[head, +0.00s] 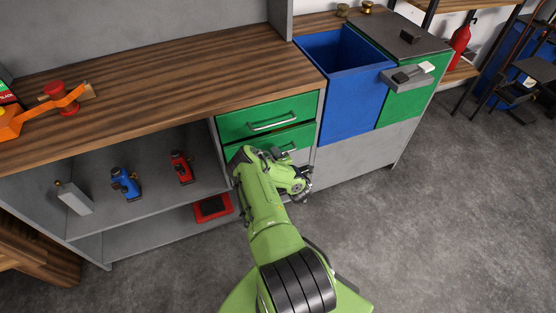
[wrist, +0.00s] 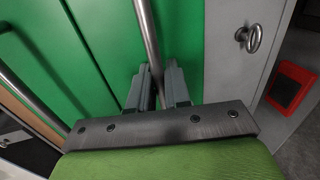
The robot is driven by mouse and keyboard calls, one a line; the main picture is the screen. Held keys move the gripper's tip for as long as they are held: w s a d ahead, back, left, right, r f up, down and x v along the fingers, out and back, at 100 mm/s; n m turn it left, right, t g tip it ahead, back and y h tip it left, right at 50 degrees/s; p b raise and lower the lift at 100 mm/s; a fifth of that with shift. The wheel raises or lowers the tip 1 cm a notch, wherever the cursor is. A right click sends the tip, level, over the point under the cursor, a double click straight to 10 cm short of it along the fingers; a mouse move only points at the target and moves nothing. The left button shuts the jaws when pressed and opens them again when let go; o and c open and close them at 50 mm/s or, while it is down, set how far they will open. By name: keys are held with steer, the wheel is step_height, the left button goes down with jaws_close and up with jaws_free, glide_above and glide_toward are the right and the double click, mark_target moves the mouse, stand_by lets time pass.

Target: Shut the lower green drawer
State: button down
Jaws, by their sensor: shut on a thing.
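The lower green drawer (head: 301,137) sits under the upper green drawer (head: 252,120) in the grey cabinet. My arm covers much of its front in the head view. In the wrist view its green front (wrist: 112,30) fills the middle, with a metal bar handle (wrist: 147,32) across it. My gripper (wrist: 158,88) is shut on this bar, one finger on each side. The fingertips are hidden behind my arm in the head view. The lower front looks close to the upper one; I cannot tell whether a small gap is left.
The upper drawer's handle (wrist: 32,95) runs beside the held one. A grey panel with a ring knob (wrist: 250,38) lies below the drawers. A blue bin (head: 352,90) stands right of them, open at the top. A red box (head: 212,207) lies low at left. Floor at right is clear.

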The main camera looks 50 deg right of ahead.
steer(key=shift+w+d+r+b, duration=0.1)
steer(key=shift+w+d+b, duration=0.4)
steer(key=shift+w, duration=0.55)
steer(key=c, duration=1.3)
jaws_free()
steer(key=shift+d, duration=0.15)
steer(key=shift+c, duration=0.2)
steer(key=p+v, duration=0.7)
steer(key=v, duration=0.8)
steer(key=shift+s, duration=0.3)
